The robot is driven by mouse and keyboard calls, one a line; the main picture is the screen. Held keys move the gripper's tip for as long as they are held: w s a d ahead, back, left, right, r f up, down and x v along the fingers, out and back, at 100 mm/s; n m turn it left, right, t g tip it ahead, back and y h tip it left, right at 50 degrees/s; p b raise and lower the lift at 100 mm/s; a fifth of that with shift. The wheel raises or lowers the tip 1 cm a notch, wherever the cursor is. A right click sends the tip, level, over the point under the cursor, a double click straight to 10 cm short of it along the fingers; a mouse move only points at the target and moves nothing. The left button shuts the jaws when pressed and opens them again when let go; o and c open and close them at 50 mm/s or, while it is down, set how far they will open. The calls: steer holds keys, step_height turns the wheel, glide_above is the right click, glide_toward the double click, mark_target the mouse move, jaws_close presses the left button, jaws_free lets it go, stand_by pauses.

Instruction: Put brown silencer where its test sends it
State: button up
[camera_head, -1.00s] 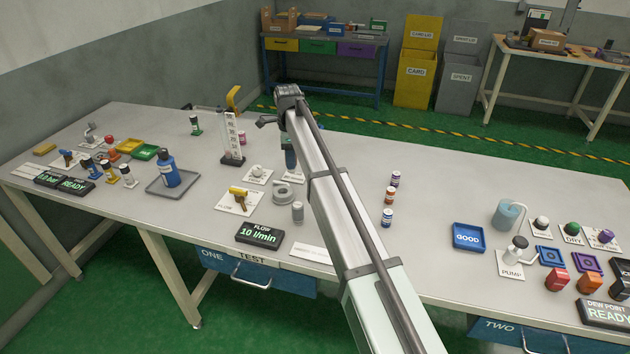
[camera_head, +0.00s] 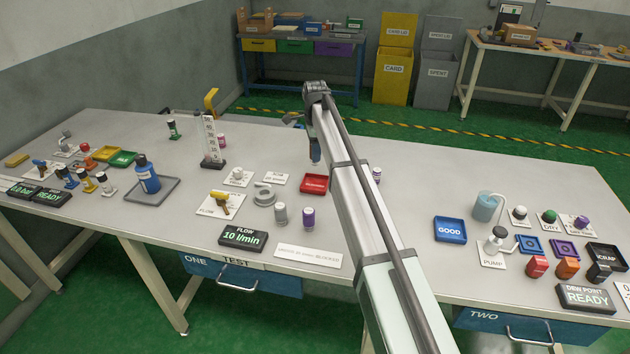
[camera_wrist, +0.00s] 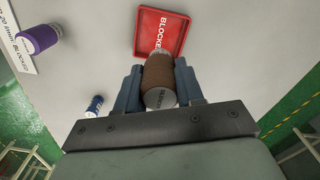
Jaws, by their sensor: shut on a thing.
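My gripper (camera_wrist: 158,85) is shut on the brown silencer (camera_wrist: 158,72), a ribbed brown cylinder with a grey lettered end, held between the two blue-grey fingers. Past it in the wrist view lies the red tray marked BLOCKED (camera_wrist: 148,45). The silencer overlaps the tray's near edge in that picture; I cannot tell its height above it. In the head view the red tray (camera_head: 314,190) is on the table just left of my arm. A finger of my gripper (camera_head: 315,150) shows behind the tray in the picture; the silencer cannot be made out there.
A purple-topped silencer (camera_head: 308,218) and a grey one (camera_head: 280,214) stand in front of the red tray. A blue GOOD tray (camera_head: 450,230) is to the right. The FLOW display (camera_head: 243,237) reads 10 l/min. A tall scaled gauge (camera_head: 211,142) stands at left.

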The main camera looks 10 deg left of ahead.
steer(key=shift+f, duration=4.65)
steer(key=shift+f, duration=0.15)
steer(key=o, duration=1.1)
steer(key=shift+c, duration=0.2)
step_height(320, 180, up, 12)
steer(key=shift+r, duration=0.15)
